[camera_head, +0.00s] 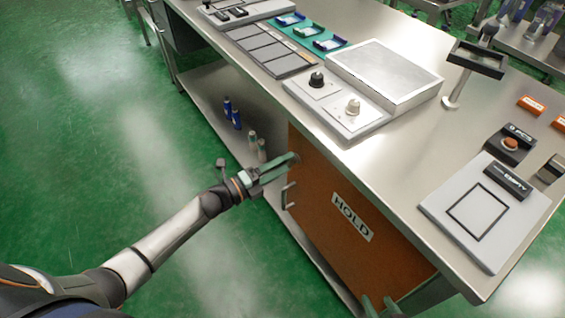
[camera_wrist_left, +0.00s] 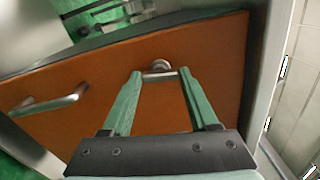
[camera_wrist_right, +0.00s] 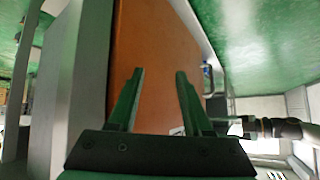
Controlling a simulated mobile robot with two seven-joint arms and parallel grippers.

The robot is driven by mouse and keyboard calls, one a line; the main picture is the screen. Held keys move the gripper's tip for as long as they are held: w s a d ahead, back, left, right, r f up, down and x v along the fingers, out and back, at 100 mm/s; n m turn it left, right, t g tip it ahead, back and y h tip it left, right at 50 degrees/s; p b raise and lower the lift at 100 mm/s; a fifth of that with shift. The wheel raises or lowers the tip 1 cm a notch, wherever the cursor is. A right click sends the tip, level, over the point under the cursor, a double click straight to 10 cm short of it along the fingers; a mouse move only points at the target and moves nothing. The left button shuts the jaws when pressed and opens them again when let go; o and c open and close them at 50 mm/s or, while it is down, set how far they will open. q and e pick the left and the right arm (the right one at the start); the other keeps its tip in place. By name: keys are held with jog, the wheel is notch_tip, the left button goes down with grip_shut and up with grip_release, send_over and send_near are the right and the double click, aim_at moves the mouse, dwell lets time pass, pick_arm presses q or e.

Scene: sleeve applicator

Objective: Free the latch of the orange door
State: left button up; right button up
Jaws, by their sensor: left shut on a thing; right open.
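The orange door (camera_head: 345,225) with a HOLD label is the front of the cabinet under the steel counter. The latch (camera_wrist_left: 160,72), a small metal knob with a short lever, sits near the door's upper corner. My left gripper (camera_head: 291,162) reaches it from the left, its green fingers shut on the latch. In the left wrist view my left gripper (camera_wrist_left: 163,74) has one fingertip on each side of it. A metal bar handle (camera_wrist_left: 48,103) is on the door, apart from the fingers. My right gripper (camera_wrist_right: 155,74) is open and empty near the door's other end.
The steel counter (camera_head: 400,165) overhangs the door and carries trays, a knob panel (camera_head: 338,100) and a scale-like pad (camera_head: 485,210). Several bottles (camera_head: 237,117) stand on the low shelf left of the door. The green floor in front is clear.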

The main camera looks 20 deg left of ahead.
pick_arm(q)
jog(key=shift+n, duration=0.8)
jog(key=o, duration=1.4)
jog(key=p+v, duration=0.1)
jog(key=v, duration=1.1)
jog(key=shift+s+a, duration=0.2)
